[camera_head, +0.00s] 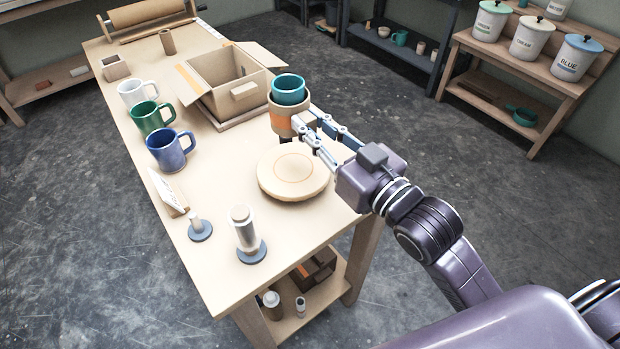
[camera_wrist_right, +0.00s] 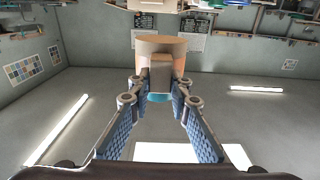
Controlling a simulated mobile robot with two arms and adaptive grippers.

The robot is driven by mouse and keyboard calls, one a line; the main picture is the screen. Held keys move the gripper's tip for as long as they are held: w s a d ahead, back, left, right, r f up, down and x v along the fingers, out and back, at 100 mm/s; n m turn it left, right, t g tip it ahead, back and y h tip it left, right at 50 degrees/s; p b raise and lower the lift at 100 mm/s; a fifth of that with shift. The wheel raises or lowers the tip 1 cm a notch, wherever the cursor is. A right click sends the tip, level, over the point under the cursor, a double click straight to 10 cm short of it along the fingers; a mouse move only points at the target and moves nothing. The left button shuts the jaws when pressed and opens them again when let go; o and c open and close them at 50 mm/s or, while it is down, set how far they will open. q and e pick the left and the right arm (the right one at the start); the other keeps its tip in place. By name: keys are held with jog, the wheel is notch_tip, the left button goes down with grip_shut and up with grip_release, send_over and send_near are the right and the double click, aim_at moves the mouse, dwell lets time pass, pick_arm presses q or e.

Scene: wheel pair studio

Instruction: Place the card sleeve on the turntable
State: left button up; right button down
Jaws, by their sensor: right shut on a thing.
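The card sleeve (camera_head: 282,124) is a tan cardboard ring with an orange patch, upright around a teal cup (camera_head: 289,90) whose rim stands out above it. My right gripper (camera_head: 304,124) is shut on the sleeve from its right side. In the wrist view the fingers (camera_wrist_right: 160,92) pinch a tan block on the near face of the sleeve (camera_wrist_right: 172,44), with a strip of teal below. The turntable (camera_head: 293,187), a round cream disc with a faint ring, lies just in front of the sleeve with a bare top. I cannot tell the sleeve's height above the table. My left gripper is out of view.
An open cardboard box (camera_head: 226,75) stands behind the sleeve. White (camera_head: 131,92), green (camera_head: 147,118) and blue (camera_head: 167,150) mugs line the left edge. A cylinder on a grey base (camera_head: 243,232) and a small stand (camera_head: 199,228) are at the near end.

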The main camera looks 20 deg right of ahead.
notch_tip(320, 180, down, 7)
jog(key=shift+f+b, duration=0.1)
jog(key=shift+b, duration=0.2)
jog(key=shift+f, duration=0.25)
notch_tip(320, 180, down, 4)
jog(key=shift+f, duration=0.1)
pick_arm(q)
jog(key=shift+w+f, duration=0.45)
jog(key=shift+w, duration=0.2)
pick_arm(e)
jog(key=shift+f, duration=0.1)
jog(key=shift+f, duration=0.2)
jog(key=c, duration=1.8)
grip_release()
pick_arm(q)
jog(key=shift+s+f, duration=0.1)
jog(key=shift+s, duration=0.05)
